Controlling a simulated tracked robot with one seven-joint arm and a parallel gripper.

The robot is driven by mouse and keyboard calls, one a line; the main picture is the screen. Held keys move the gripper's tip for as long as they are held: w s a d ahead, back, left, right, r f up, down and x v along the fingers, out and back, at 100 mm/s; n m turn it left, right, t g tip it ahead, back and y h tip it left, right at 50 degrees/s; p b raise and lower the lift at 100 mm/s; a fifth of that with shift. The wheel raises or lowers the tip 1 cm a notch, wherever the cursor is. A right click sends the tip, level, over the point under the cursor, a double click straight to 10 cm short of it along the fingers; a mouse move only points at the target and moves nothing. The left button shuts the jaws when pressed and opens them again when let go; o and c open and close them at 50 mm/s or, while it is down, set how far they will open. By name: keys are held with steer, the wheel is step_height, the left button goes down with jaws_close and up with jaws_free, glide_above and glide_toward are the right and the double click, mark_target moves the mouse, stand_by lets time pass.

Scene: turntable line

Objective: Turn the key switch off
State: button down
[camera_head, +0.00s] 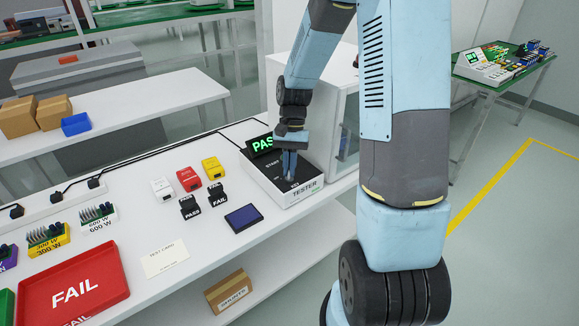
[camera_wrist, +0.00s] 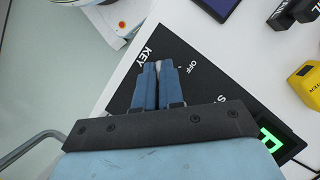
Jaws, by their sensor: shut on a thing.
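The tester (camera_head: 296,193) is a white box with a black top panel near the right end of the white table, and its small screen glows green with "PASS". My gripper (camera_head: 289,178) reaches down onto this panel. In the wrist view my gripper (camera_wrist: 159,68) has its two blue fingers close together beside the printed words "KEY" and "OFF". A small pale tip of the key switch (camera_wrist: 158,65) shows between the fingertips, and they are shut on it. The rest of the key switch is hidden by the fingers, so I cannot tell which way it points.
A dark blue pad (camera_head: 243,218), black PASS and FAIL stamps (camera_head: 218,195), and white, red and yellow blocks (camera_head: 188,179) lie left of the tester. A red FAIL tray (camera_head: 74,286) stands at the front left. A white cabinet (camera_head: 345,130) stands close behind the tester.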

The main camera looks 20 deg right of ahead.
steer(key=shift+n, duration=0.3)
steer(key=n, duration=0.2)
steer(key=n+h, duration=0.1)
steer(key=shift+a+n+h, duration=0.15)
steer(key=shift+n+h, duration=0.15)
steer(key=shift+n, duration=0.1)
steer(key=n, duration=0.2)
steer(key=n+h, duration=0.1)
steer(key=n, duration=0.1)
steer(key=shift+a+h, duration=0.15)
steer(key=shift+h, duration=0.15)
steer(key=n+h, duration=0.1)
steer(key=n, duration=0.4)
steer(key=shift+h, duration=0.4)
steer(key=shift+s+a+n+t+h, duration=0.1)
steer(key=shift+n+t+h, duration=0.55)
steer(key=shift+n, duration=1.25)
steer(key=shift+t, duration=0.25)
steer(key=c, duration=1.3)
jaws_free()
steer(key=shift+y, duration=0.25)
steer(key=shift+o, duration=0.2)
